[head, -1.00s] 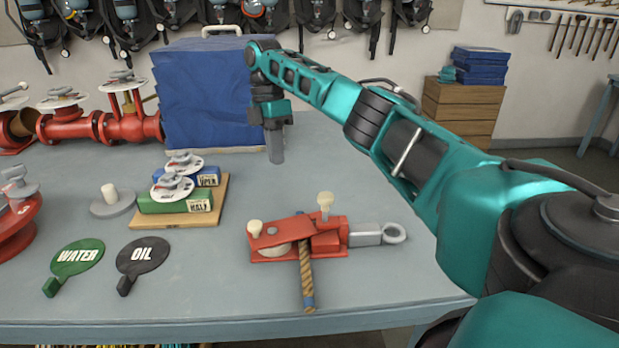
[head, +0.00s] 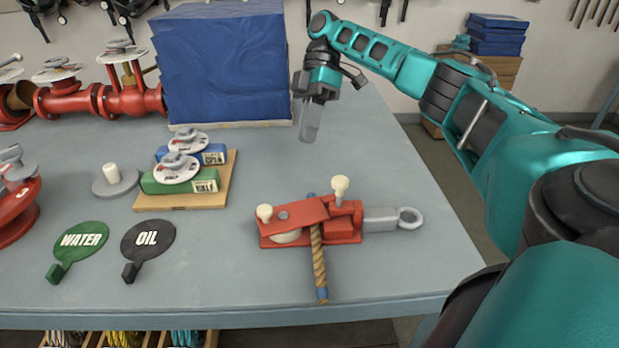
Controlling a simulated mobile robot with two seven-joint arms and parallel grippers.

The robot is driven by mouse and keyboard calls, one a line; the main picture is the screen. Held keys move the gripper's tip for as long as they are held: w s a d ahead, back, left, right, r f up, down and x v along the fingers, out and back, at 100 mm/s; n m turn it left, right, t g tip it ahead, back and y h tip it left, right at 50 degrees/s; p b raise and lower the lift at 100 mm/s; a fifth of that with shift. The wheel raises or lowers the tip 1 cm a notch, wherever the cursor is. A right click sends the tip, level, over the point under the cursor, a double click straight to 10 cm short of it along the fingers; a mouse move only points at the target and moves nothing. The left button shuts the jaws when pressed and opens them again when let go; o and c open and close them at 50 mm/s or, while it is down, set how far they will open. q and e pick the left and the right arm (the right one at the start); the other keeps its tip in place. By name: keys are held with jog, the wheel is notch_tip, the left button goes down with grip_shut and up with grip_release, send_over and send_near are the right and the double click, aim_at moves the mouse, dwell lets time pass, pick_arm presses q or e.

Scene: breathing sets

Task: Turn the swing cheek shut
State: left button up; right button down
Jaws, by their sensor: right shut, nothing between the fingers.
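The red pulley block (head: 345,237) lies on the table with its swing cheek (head: 301,213) lying across its top at a slight angle. Part of the pale sheave (head: 287,237) shows below the cheek. A cream knob stands at each end of the red part, and a grey eye (head: 408,218) points right. A tan rope (head: 319,262) with blue ends crosses the block. My right gripper (head: 310,134) is shut and empty, fingers down, behind the block and apart from it. My left gripper is out of view.
A blue covered box (head: 222,70) stands behind, left of my right gripper. Left are a wooden board (head: 180,200) with valve tags, WATER (head: 82,240) and OIL (head: 147,238) paddles, a grey disc (head: 115,187) and red piping (head: 129,98). The table right of the block is clear.

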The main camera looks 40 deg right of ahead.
aim_at(301, 207)
jog(key=b+x, duration=0.3)
jog(key=x, duration=0.2)
jog(key=shift+w+d+f, duration=0.1)
jog(key=shift+d+f, duration=0.1)
jog(key=x, duration=0.2)
jog(key=shift+s+a+f, duration=0.15)
jog(key=shift+s+a, duration=0.1)
jog(key=shift+a, duration=0.05)
jog(key=shift+s+a+r, duration=0.1)
jog(key=shift+s+a, duration=0.05)
jog(key=shift+s, duration=0.25)
jog(key=shift+s+a+r, duration=0.1)
jog(key=shift+s+r, duration=0.05)
jog(key=shift+s, duration=0.3)
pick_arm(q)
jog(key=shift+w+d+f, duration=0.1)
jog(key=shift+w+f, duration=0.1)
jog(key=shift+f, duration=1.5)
pick_arm(e)
jog(key=shift+s+a, duration=0.45)
jog(key=shift+s, duration=0.45)
